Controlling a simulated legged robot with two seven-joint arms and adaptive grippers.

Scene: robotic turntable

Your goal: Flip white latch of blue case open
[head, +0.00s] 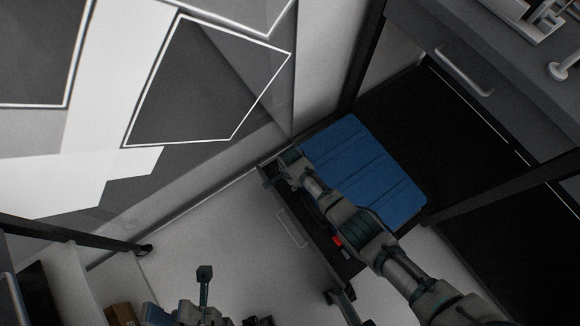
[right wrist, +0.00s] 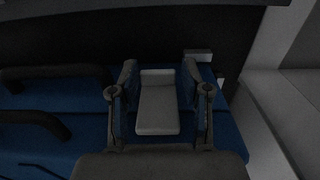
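The blue case (head: 368,165) lies on a dark surface in the middle of the head view. My right arm crosses in front of its near side, and my right gripper (head: 284,168) is at its left end. In the right wrist view, a white latch (right wrist: 158,112) stands against the blue case (right wrist: 60,152). The fingers of my right gripper (right wrist: 159,78) are apart, one on each side of the latch. I cannot tell whether they touch it. My left gripper (head: 190,305) is low at the bottom edge of the head view, away from the case, partly cut off.
Black arched handles (right wrist: 55,75) rise from the case left of the latch. A small white piece (right wrist: 198,55) sits behind it. A grey drawer unit with a handle (head: 465,72) stands at the upper right. A brown box (head: 122,314) is at the lower left. Pale floor (head: 235,235) is clear.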

